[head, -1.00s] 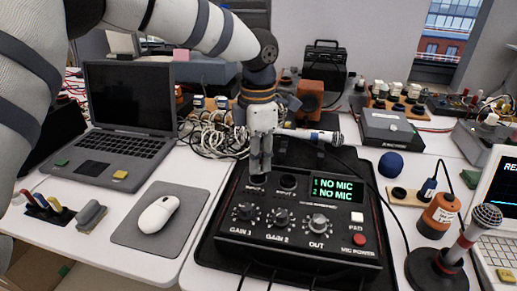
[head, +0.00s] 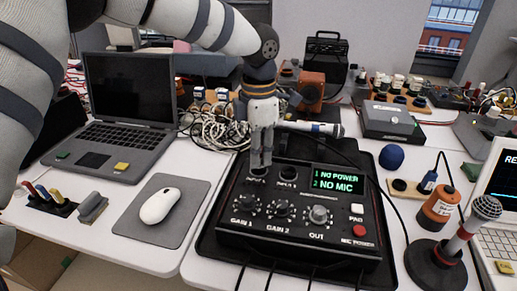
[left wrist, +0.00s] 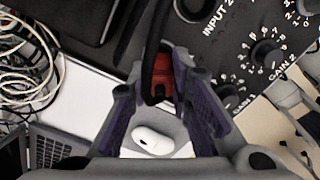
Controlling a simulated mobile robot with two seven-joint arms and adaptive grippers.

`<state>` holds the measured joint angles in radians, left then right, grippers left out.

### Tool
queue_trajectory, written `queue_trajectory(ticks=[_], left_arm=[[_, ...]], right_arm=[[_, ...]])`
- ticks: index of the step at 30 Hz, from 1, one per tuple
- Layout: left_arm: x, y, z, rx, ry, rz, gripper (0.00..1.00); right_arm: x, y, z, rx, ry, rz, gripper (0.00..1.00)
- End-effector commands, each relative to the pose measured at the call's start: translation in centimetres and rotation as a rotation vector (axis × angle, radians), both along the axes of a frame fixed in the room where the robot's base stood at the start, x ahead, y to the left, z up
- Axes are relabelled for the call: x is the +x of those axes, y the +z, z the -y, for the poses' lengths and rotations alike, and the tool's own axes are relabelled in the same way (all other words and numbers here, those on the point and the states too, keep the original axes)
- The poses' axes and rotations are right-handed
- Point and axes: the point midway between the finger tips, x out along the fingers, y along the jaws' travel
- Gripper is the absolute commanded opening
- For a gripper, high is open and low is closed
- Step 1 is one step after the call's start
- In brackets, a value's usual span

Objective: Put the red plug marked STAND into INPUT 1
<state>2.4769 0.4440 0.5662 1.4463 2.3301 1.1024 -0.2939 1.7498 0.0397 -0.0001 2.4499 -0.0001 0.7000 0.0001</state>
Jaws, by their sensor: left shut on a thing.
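My left gripper (head: 262,166) points down at the back left of the black two-channel box (head: 230,249), over the spot of INPUT 1. It is shut on the red plug (left wrist: 161,76), which has a black cable and shows between the fingers in the left wrist view. The fingers hide the INPUT 1 socket and the plug's tip, so I cannot see how deep the plug sits. The INPUT 2 socket (head: 288,174) is bare. The display (head: 338,180) reads "1 NO POWER, 2 NO MIC". The STAND marking is not readable.
A microphone (head: 322,128) lies behind the box. A white mouse (head: 160,206) and a laptop (head: 128,100) are to the left. Tangled white cables lie behind.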

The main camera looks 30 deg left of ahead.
Motion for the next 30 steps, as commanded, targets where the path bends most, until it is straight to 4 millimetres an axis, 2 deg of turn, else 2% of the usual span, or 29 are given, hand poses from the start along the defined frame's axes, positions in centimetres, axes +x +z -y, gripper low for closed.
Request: queue_trajectory(ticks=[7, 8, 10, 20, 23, 30], left_arm=[[0.0, 0.0, 0.0, 0.000, 0.000, 0.000, 0.00], [0.0, 0.0, 0.0, 0.000, 0.000, 0.000, 0.26], [0.0, 0.0, 0.0, 0.000, 0.000, 0.000, 0.42], [0.0, 0.3, 0.0, -0.001, 0.001, 0.001, 0.42], [0.1, 2.0, 0.0, -0.001, 0.001, 0.004, 0.42], [0.1, 8.5, 0.0, -0.001, 0.002, 0.004, 0.42]], right_arm=[[0.0, 0.0, 0.0, 0.000, 0.000, 0.000, 0.40], [0.0, 0.0, 0.0, 0.000, 0.000, 0.000, 0.40], [0.0, 0.0, 0.0, 0.000, 0.000, 0.000, 0.40], [0.0, 0.0, 0.0, 0.000, 0.000, 0.000, 0.40], [0.0, 0.0, 0.0, 0.000, 0.000, 0.000, 0.40], [0.0, 0.0, 0.0, 0.000, 0.000, 0.000, 0.40]])
